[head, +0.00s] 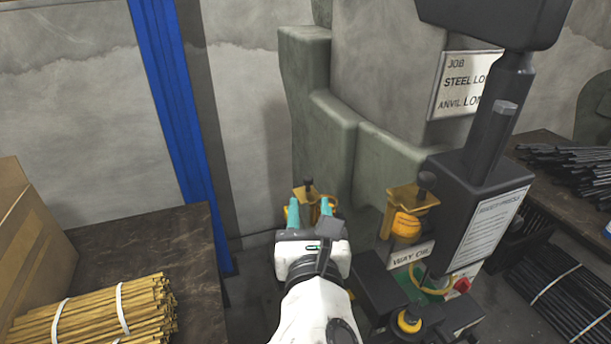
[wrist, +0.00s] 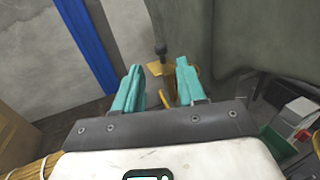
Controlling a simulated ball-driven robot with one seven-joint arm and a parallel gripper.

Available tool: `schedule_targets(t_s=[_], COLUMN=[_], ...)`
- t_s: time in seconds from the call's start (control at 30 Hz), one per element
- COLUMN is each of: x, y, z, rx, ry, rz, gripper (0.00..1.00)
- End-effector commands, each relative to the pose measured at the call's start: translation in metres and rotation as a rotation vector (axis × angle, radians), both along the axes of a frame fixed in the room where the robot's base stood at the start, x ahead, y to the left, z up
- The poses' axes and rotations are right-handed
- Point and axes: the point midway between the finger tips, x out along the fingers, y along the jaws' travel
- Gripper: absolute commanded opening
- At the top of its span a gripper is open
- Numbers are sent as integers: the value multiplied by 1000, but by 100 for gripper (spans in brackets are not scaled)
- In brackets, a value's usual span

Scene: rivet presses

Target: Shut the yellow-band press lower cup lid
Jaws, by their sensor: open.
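A yellow cup fitting with a black knob (head: 308,187) stands low against the grey-green press (head: 325,120), just beyond my gripper. It also shows in the wrist view (wrist: 155,69), between and beyond the fingertips. My gripper (head: 310,204) has its two teal fingers apart with nothing held; they also show in the wrist view (wrist: 158,66). The fingers partly hide the fitting, so I cannot tell its lid's angle or whether they touch. A second yellow cup fitting (head: 408,222) with a black knob is on the press to the right. No yellow band is clearly visible.
A dark column (head: 480,210) with a placard stands right of my arm. A table with tied yellow rods (head: 95,310) and a cardboard box (head: 35,250) is at left. Dark rods lie on a table (head: 570,165) at right. A blue post (head: 180,110) stands behind.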

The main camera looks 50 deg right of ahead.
Motion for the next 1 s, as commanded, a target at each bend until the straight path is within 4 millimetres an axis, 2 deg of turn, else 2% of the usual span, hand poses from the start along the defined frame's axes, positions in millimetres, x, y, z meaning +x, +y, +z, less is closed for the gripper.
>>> schedule_targets(t_s=[0.2, 0.43, 0.6, 0.9, 1.0], x=[25, 45, 52, 54, 54], y=[-34, -60, -69, -70, -70], z=[2, 1, 0, 0, -1], rx=[0, 1, 2, 3, 3], ry=[-2, -1, -1, 0, 0], rz=[-4, -3, -1, 0, 0], gripper=[40, 40, 40, 40, 32])
